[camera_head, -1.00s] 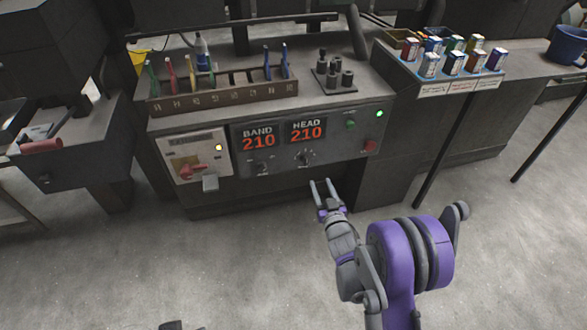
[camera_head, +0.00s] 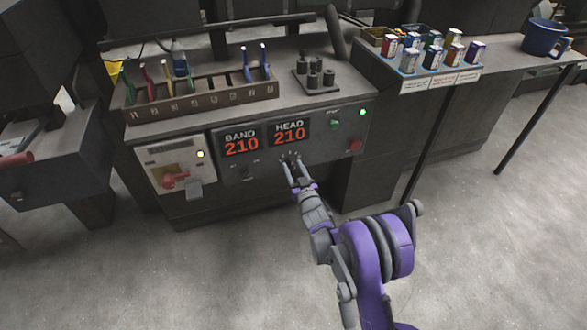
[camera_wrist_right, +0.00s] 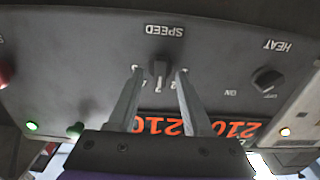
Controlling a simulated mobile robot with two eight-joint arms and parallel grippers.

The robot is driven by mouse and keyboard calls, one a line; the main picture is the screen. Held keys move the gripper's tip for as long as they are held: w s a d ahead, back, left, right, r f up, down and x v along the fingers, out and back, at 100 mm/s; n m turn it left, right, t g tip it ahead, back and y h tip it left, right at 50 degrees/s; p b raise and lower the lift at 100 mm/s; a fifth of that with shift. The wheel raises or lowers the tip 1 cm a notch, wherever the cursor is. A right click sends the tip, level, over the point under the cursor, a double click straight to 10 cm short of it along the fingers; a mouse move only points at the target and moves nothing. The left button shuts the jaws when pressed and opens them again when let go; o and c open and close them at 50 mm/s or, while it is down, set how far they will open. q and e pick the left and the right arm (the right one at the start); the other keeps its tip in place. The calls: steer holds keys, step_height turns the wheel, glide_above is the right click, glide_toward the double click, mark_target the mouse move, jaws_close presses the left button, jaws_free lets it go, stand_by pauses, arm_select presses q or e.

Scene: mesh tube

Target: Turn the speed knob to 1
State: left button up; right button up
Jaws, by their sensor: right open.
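The speed knob (camera_wrist_right: 159,71) is a small dark knob on the grey control panel. In the right wrist view, which shows the panel upside down, it sits below the SPEED label (camera_wrist_right: 165,31). My right gripper (camera_wrist_right: 160,72) is open, with one finger on each side of the knob; I cannot tell whether either finger touches it. The scale marks around the knob are partly hidden by the fingers, so its setting is unclear. In the head view, my right gripper (camera_head: 290,161) reaches the panel under the HEAD display (camera_head: 289,134) and mostly covers the knob. My left gripper is out of view.
The HEAT knob (camera_wrist_right: 268,79) is beside the speed knob. A green button (camera_head: 334,125) and a red button (camera_head: 355,145) are to the right in the head view. A white switch box (camera_head: 175,166) with a red handle is at the left. Open floor lies in front.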

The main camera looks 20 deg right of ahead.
steer(key=shift+c, duration=0.3)
jaws_close()
steer(key=shift+n, duration=0.4)
steer(key=n, duration=0.2)
steer(key=shift+a+n+b, duration=0.1)
steer(key=shift+n+b, duration=0.25)
steer(key=shift+n, duration=0.05)
steer(key=n, duration=0.4)
steer(key=shift+f+n+b, duration=0.1)
steer(key=shift+n+b, duration=0.2)
steer(key=shift+b, duration=0.05)
steer(key=n, duration=0.4)
steer(key=shift+a, duration=0.1)
steer(key=shift+f+n+b, duration=0.1)
steer(key=shift+n+b, duration=0.3)
steer(key=shift+n, duration=1.4)
